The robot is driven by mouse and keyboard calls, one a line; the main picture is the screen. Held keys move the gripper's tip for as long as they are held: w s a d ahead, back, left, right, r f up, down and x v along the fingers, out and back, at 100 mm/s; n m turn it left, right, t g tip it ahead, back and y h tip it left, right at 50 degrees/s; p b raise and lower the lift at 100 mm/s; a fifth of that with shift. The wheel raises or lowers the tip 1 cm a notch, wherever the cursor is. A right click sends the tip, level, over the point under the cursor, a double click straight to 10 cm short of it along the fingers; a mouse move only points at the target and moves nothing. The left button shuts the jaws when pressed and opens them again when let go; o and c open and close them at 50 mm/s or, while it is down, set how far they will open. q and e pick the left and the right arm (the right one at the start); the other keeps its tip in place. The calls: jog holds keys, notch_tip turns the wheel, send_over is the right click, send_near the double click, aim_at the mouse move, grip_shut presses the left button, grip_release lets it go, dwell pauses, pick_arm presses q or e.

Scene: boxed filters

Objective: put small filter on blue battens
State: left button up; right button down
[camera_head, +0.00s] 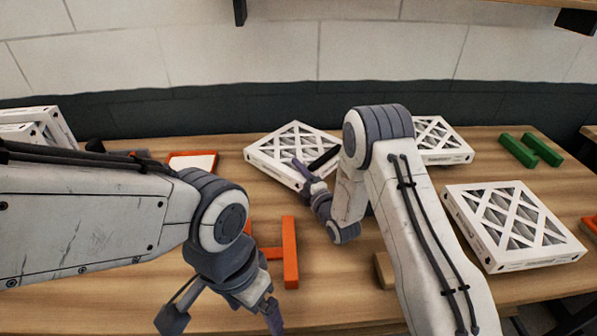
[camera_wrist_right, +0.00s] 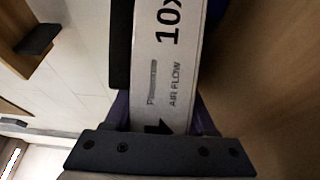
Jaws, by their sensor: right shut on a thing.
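A white boxed filter (camera_head: 278,140) with a lattice top is at the back middle of the table in the head view. My right gripper (camera_head: 313,168) is shut on its near right edge. In the right wrist view the filter's printed side (camera_wrist_right: 172,65), reading "10x" and "AIR FLOW", sits between the fingers (camera_wrist_right: 162,115). The battens are not clearly visible in the head view. Whether the filter rests on anything is unclear. My left gripper (camera_head: 222,318) is open and empty at the front left.
More white filters stand at the back right (camera_head: 438,135), at the right (camera_head: 512,228) and at the far left (camera_head: 45,125). Green battens (camera_head: 530,149) lie at the back right. Orange battens (camera_head: 290,252) lie mid-table, partly behind my left arm. A red-orange framed piece (camera_head: 193,161) lies behind it.

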jog(key=shift+f+b, duration=0.2)
jog(key=shift+b, duration=0.1)
jog(key=shift+c, duration=1.1)
grip_release()
jog(key=shift+r, duration=0.1)
jog(key=shift+r+p, duration=0.3)
jog(key=shift+p, duration=0.2)
jog(key=b+v, duration=0.1)
jog(key=v, duration=0.2)
jog(key=b+v, duration=0.1)
jog(key=v, duration=0.3)
jog(key=b+v, duration=0.1)
jog(key=v, duration=0.2)
jog(key=shift+s+d+f, duration=0.15)
jog(key=shift+s+f, duration=0.15)
jog(key=shift+s, duration=0.05)
jog(key=shift+s+d+r, duration=0.1)
jog(key=shift+s+d, duration=0.1)
jog(key=shift+s, duration=0.4)
